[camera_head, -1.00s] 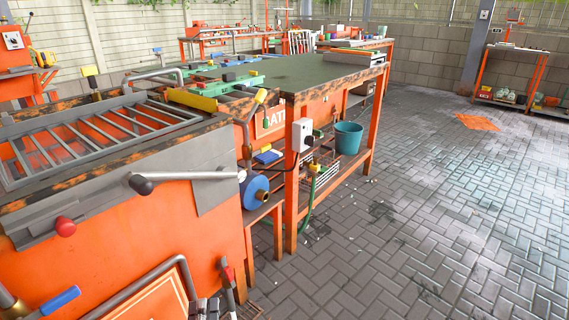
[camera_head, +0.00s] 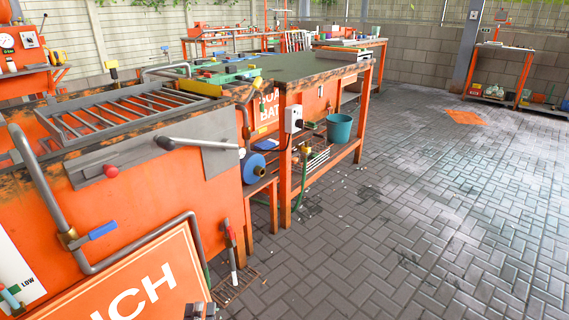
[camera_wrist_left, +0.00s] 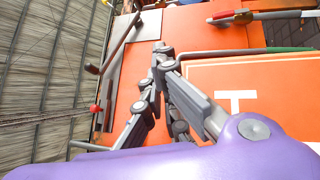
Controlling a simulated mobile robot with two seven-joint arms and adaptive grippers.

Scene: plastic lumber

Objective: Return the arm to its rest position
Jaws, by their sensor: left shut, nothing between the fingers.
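My left gripper (camera_head: 200,308) shows only as small grey fingertips at the bottom edge of the head view, in front of the orange machine. In the left wrist view the gripper (camera_wrist_left: 162,52) is shut with nothing between its fingers. The orange machine front (camera_wrist_left: 195,32) lies beyond its tips, and I cannot tell the exact gap. My purple wrist fills the bottom of that view. My right gripper is in neither view.
The orange machine (camera_head: 140,205) has a grey lever (camera_head: 195,143), a red knob (camera_head: 110,171) and a bent pipe (camera_head: 150,242) standing out. An orange sign (camera_head: 125,285) is below. A workbench (camera_head: 320,68) stands beyond. Paved floor at right (camera_head: 430,220) is clear.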

